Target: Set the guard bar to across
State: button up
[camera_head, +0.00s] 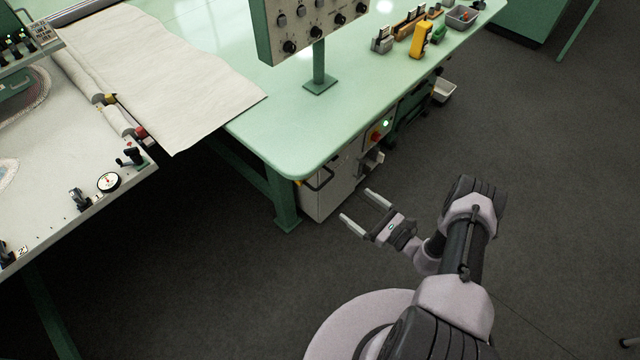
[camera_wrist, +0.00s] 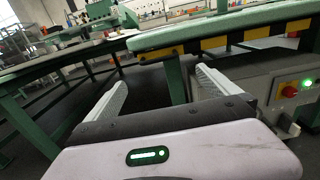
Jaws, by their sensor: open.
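My gripper (camera_head: 355,203) is open and empty, above the dark floor in front of the green table's near corner. In the wrist view its two fingers (camera_wrist: 161,77) stand apart with nothing between them. A long pale bar (camera_head: 115,120) with a red end piece runs along the edge of the machine bed at the left; I cannot tell whether it is the guard bar. A black lever-like fitting (camera_head: 131,157) sits beside its near end. My gripper is well to the right of both and touches neither.
The green table (camera_head: 290,130) carries a pale cloth (camera_head: 180,75) and a post-mounted knob panel (camera_head: 310,22). A white cabinet (camera_head: 330,190) stands under its corner, close to my gripper. A dial (camera_head: 108,182) sits on the machine's front edge. The floor in front is clear.

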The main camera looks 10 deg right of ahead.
aim_at(325, 182)
jog(key=b+x, duration=0.2)
jog(key=x, duration=1.2)
jog(key=shift+w+a, duration=0.1)
jog(key=shift+a, duration=0.05)
jog(key=c, duration=1.7)
jog(key=shift+c, duration=0.4)
